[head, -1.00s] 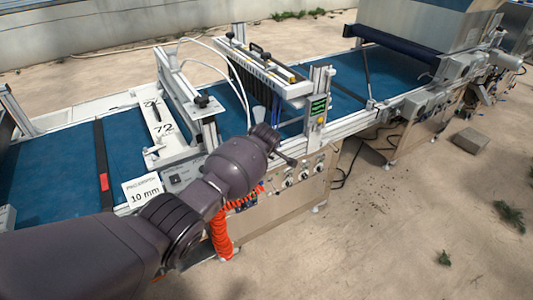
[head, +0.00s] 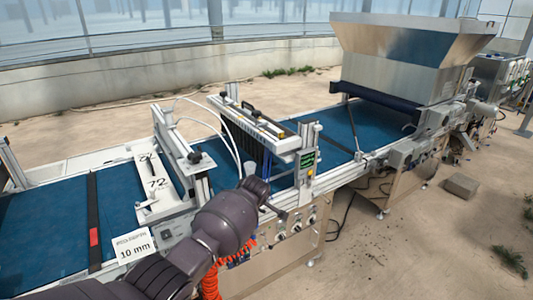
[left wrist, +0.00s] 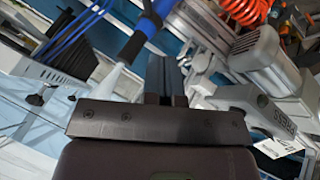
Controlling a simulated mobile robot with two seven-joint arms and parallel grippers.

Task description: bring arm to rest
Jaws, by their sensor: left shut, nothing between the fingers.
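My left arm comes in from the lower left of the head view and reaches to the seeder's near side, in front of the control panel (head: 300,222). Its gripper is hidden behind the wrist there. In the left wrist view my left gripper (left wrist: 165,80) shows as two dark fingers, shut together with nothing between them. Blue hoses (left wrist: 80,32) and a pale nozzle (left wrist: 108,80) are to the left of the fingers. A grey motor (left wrist: 266,62) is to their right. My right gripper is in neither view.
The blue conveyor belt (head: 45,220) runs through the seeder from left to back right. An orange coiled hose (head: 211,282) hangs near my arm.

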